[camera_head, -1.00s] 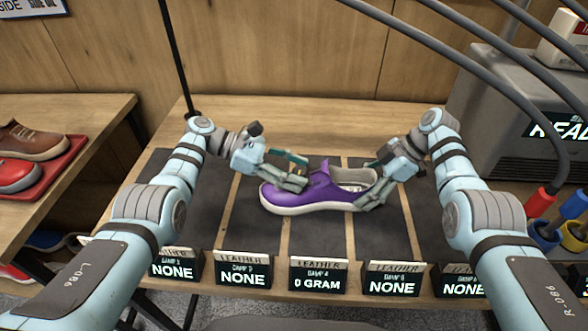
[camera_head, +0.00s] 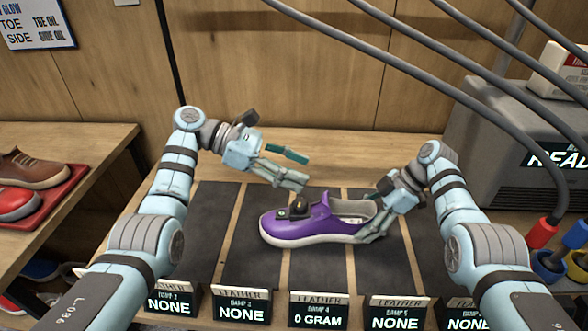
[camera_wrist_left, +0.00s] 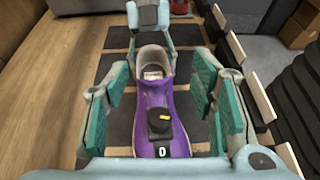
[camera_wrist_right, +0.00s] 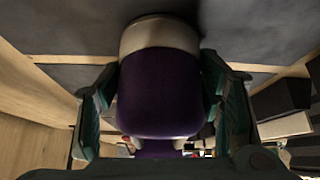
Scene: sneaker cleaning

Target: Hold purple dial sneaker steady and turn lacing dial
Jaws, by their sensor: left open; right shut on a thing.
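The purple sneaker (camera_head: 315,216) lies on the dark mats with its toe to the left and its white sole down. Its black lacing dial (camera_head: 299,206) sits on top near the toe, and it shows in the left wrist view (camera_wrist_left: 160,122) with a yellow mark. My right gripper (camera_head: 372,222) is shut on the heel; the heel (camera_wrist_right: 158,95) fills the space between its fingers in the right wrist view. My left gripper (camera_head: 297,167) is open and empty, above and behind the dial; its teal finger pads stand on either side of the sneaker in the left wrist view.
Label stands reading NONE (camera_head: 241,307) and 0 GRAM (camera_head: 318,309) line the table's front edge. A grey machine (camera_head: 505,130) with hoses stands at the right. Other shoes sit on a red tray (camera_head: 62,195) at the left. Mats beside the sneaker are bare.

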